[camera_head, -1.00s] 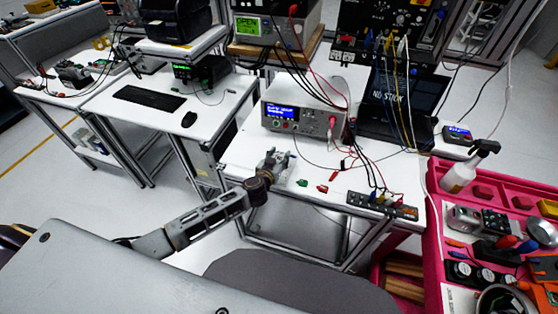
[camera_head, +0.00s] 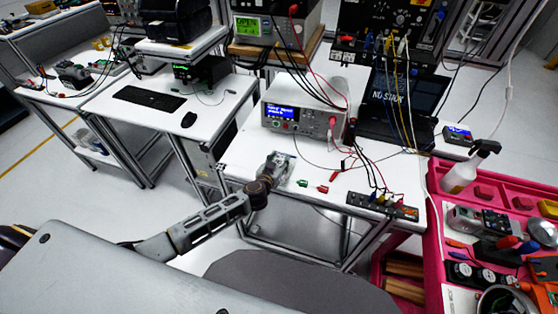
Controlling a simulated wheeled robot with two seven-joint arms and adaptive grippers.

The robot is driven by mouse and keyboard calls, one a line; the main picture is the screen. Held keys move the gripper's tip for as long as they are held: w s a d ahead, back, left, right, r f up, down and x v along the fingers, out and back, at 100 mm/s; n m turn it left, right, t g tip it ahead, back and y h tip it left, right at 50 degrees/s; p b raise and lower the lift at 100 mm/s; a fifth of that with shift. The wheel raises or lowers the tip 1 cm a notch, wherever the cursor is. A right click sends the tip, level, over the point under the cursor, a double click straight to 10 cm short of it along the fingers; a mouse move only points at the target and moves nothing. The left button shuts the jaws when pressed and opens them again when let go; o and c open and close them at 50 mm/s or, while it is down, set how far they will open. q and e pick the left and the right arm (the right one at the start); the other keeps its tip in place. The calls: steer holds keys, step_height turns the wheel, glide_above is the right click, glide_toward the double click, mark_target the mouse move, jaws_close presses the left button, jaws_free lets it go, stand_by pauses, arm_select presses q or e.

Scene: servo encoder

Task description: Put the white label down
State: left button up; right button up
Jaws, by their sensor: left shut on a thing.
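My left gripper (camera_head: 275,166) is over the near left part of the white table (camera_head: 235,150), in front of the bench instrument (camera_head: 290,115). It is shut on a small pale thing at its fingertips, taken to be the white label. The label barely stands out against the white tabletop, and the fingers partly hide it. Whether it touches the table cannot be told. My right gripper is not in view.
Green and red clips (camera_head: 315,187) lie just right of my left gripper. A terminal strip with leads (camera_head: 382,206) is at the table's front right.

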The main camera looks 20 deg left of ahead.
arm_select(q)
steer(key=shift+f, duration=0.15)
steer(key=o, duration=0.7)
steer(key=shift+f, duration=0.1)
steer(key=shift+c, duration=0.2)
steer(key=shift+s+r, duration=0.15)
steer(key=shift+r, duration=0.55)
steer(key=d+v, duration=0.1)
steer(key=v, duration=1)
steer(key=shift+s+a+r+p, duration=0.2)
steer(key=shift+s+a+p, duration=0.15)
steer(key=shift+a+p, duration=0.15)
steer(key=shift+d, duration=0.1)
